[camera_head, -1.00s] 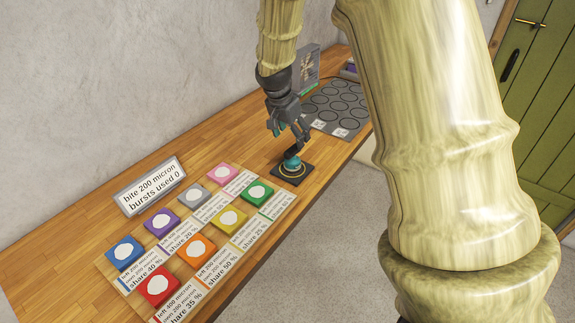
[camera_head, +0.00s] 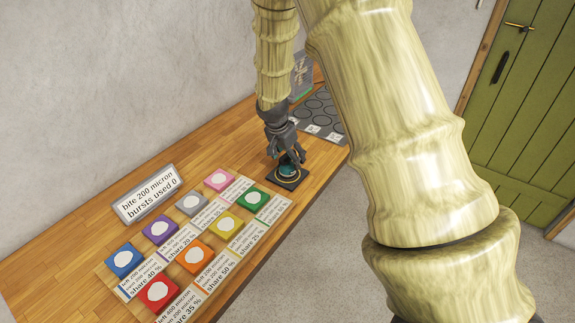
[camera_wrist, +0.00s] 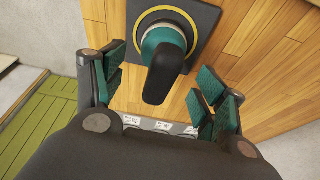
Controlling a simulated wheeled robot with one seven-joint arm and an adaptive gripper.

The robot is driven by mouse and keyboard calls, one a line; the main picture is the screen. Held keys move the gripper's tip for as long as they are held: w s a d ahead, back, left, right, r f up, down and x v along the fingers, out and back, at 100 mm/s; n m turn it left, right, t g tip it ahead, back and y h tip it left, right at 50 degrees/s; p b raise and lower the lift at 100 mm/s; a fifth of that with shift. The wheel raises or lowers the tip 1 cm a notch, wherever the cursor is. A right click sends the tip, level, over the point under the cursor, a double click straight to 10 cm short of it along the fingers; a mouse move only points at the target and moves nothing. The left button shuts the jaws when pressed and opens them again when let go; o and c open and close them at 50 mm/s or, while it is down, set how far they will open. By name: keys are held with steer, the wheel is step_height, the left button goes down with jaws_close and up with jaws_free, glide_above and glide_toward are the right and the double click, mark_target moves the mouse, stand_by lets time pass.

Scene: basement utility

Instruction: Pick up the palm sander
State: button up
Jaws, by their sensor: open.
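The palm sander (camera_wrist: 166,58) has a teal round body and a black handle. It stands on a dark square pad with a yellow ring (camera_wrist: 207,18) on the bench. In the wrist view it lies ahead of and between my open fingers, near the top of the picture. My gripper (camera_wrist: 165,97) is open, with teal finger pads apart on both sides and nothing between them at the tips that I can see gripped. In the head view my gripper (camera_head: 289,158) is just above and over the sander (camera_head: 287,170), partly hiding it.
Several coloured blocks with white patches (camera_head: 194,255) and printed cards lie on the bench left of the pad. A sign (camera_head: 146,193) reads "bite 200 micron, bursts used 0". A grey mat with dark circles (camera_head: 318,115) lies behind. The wooden bench (camera_head: 75,250) has clear surface along the wall.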

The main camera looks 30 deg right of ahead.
mark_target(290, 161)
steer(key=shift+p+x, duration=0.5)
steer(key=shift+x, duration=1.05)
steer(key=c, duration=1.4)
